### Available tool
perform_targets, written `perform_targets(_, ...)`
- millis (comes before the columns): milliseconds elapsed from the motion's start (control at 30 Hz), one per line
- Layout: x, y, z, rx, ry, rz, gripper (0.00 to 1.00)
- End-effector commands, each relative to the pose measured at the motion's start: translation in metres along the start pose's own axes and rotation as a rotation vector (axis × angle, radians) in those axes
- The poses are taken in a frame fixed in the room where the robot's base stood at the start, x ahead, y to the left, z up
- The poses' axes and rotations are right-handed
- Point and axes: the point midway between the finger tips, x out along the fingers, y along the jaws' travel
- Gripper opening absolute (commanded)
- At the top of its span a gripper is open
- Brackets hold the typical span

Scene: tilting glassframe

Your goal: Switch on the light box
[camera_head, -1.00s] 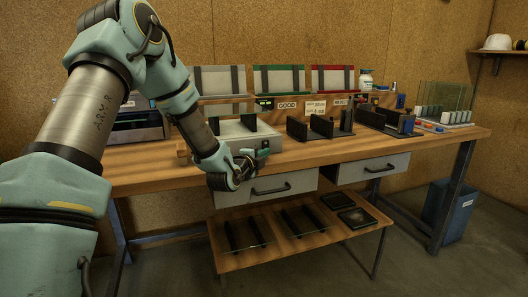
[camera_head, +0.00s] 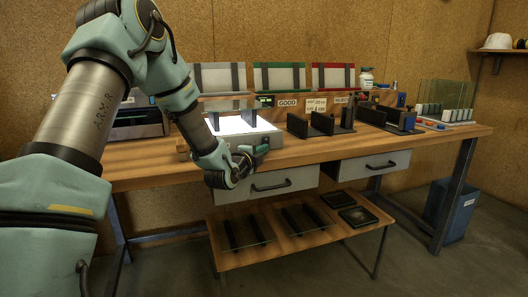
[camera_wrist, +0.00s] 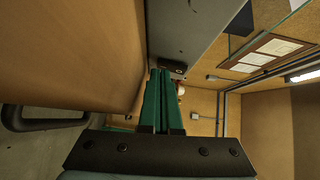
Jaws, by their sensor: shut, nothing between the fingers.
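The light box (camera_head: 272,135) stands on the bench, and its top panel glows bright white. Dark upright holders stand on the panel. My gripper (camera_head: 262,149) is at the front face of the box, its green fingers shut with nothing between them. In the wrist view the closed fingertips (camera_wrist: 160,72) reach up to the grey face of the box (camera_wrist: 186,28), beside a small dark switch (camera_wrist: 175,68). They look very close to it; I cannot tell whether they touch. My arm hides the left part of the box.
The wooden bench (camera_head: 420,142) has drawers (camera_head: 375,165) below its front edge. Black racks (camera_head: 320,125) stand right of the box. Three framed panels stand behind, the middle one green-edged (camera_head: 279,78). A lower shelf (camera_head: 290,255) holds glass panes. A blue bin (camera_head: 455,212) is at the right.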

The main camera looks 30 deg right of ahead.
Motion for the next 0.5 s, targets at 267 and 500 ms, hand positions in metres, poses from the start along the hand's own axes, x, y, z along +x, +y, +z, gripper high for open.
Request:
perform_targets(267,-0.049,0.002,0.000,0.002,-0.001,0.001,0.00)
perform_targets(500,-0.089,0.002,0.000,0.001,0.000,0.001,0.00)
